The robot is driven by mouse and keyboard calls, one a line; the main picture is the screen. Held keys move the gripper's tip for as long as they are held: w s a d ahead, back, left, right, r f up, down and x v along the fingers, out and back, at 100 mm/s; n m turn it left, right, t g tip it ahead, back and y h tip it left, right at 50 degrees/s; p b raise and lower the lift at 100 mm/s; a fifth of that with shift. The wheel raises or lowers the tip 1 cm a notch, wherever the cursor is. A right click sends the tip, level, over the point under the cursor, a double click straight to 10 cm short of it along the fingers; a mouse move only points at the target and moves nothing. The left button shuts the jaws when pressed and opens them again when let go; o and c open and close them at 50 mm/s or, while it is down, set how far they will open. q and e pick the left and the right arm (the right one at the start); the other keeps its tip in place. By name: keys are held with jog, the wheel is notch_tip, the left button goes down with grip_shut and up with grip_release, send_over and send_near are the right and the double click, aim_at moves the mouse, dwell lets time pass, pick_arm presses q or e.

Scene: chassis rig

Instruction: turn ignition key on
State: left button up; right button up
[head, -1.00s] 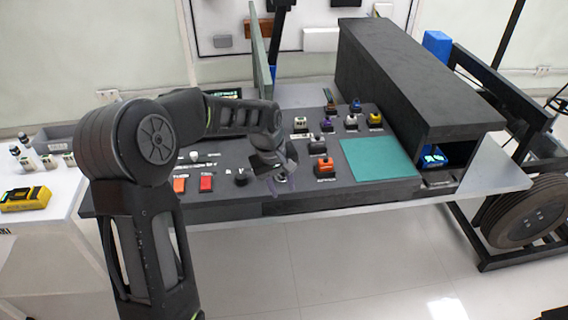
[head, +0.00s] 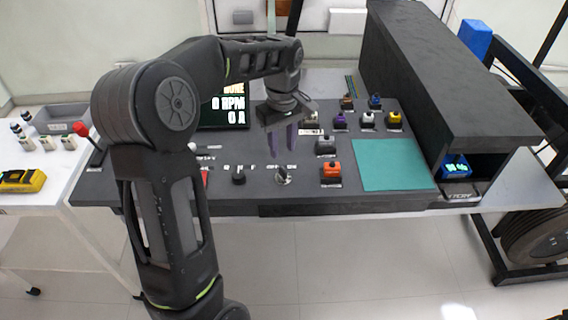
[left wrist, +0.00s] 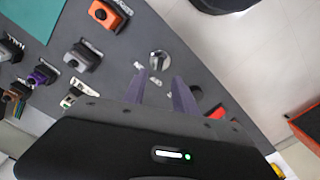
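The ignition key (head: 283,177) is a small silver key in a round switch on the dark sloped panel (head: 262,200). It also shows in the left wrist view (left wrist: 158,58), just ahead of the fingertips. My left gripper (head: 282,149) hangs above and behind the key, with its purple fingers pointing down. In the left wrist view the two fingers (left wrist: 160,76) are apart, with nothing between them. They appear clear of the key. The labels by the key are too small to read. My right gripper is not in view.
A black knob (head: 238,176) is left of the key, and an orange button (head: 331,170) is right of it. Several coloured buttons stand behind. A teal mat (head: 393,165) lies at the right.

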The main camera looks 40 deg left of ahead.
aim_at(283, 169)
pick_arm(q)
notch_tip(283, 169, down, 8)
jog(key=shift+r+p, duration=0.15)
jog(key=shift+p, duration=0.15)
grip_shut()
dwell(0.4)
